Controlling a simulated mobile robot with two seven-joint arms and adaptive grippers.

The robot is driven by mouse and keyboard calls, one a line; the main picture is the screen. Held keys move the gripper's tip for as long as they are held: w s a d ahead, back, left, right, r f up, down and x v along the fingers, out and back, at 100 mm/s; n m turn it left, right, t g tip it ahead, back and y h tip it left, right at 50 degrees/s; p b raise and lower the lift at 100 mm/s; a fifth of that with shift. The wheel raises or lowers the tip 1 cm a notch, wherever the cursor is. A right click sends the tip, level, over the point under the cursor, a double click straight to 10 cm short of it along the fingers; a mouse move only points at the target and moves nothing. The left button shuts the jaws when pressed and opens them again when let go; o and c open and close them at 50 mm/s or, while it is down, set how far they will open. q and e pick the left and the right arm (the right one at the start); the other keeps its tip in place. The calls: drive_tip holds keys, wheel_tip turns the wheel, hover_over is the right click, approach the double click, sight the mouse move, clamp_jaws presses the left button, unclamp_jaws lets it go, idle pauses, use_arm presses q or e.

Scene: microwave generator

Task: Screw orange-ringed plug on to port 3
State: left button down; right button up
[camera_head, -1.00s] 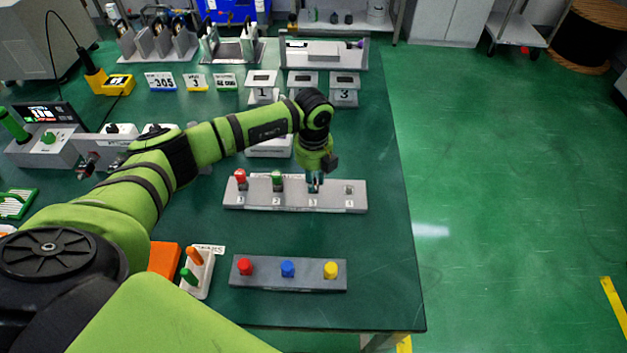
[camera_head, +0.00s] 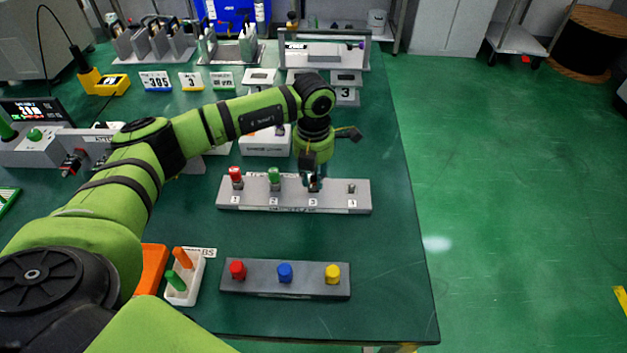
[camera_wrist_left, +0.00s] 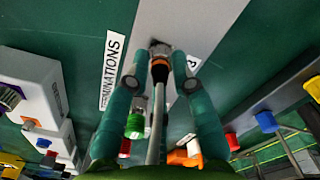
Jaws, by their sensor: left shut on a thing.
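The grey port strip (camera_head: 334,205) lies on the green table. A red plug (camera_head: 236,173) stands at port 1 and a green plug (camera_head: 274,175) at port 2. Port 4 (camera_head: 351,188) is a bare metal stud. My left gripper (camera_head: 314,184) points down over port 3 and hides most of it. In the left wrist view its teal fingers (camera_wrist_left: 158,58) are shut around the orange-ringed plug (camera_wrist_left: 160,70), whose grey cable runs toward the camera. The plug's far end meets the strip beside the label 3 (camera_wrist_left: 193,64). How far it is seated cannot be told. My right gripper is not in view.
A dark grey strip with red, blue (camera_head: 285,271) and yellow caps lies in front. A white holder (camera_head: 185,290) with orange and green sticks stands to its left. Stands and instruments fill the back. The table's right edge is close to the port strip.

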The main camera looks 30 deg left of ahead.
use_arm(q)
drive_tip(key=m+b, duration=0.1)
drive_tip(key=m, duration=0.1)
drive_tip(key=m+b, duration=0.1)
drive_tip(key=shift+f+m, duration=0.2)
drive_tip(key=shift+m, duration=0.2)
drive_tip(key=m+b, duration=0.2)
drive_tip(key=m, duration=0.1)
drive_tip(key=shift+m+b, duration=0.3)
drive_tip(key=shift+b, duration=0.05)
drive_tip(key=m+b, duration=0.3)
drive_tip(key=m, duration=0.2)
drive_tip(key=shift+r+m, duration=0.1)
drive_tip(key=shift+m, duration=0.6)
drive_tip(key=shift+r, duration=0.1)
drive_tip(key=c, duration=1)
unclamp_jaws()
drive_tip(key=shift+c, duration=0.2)
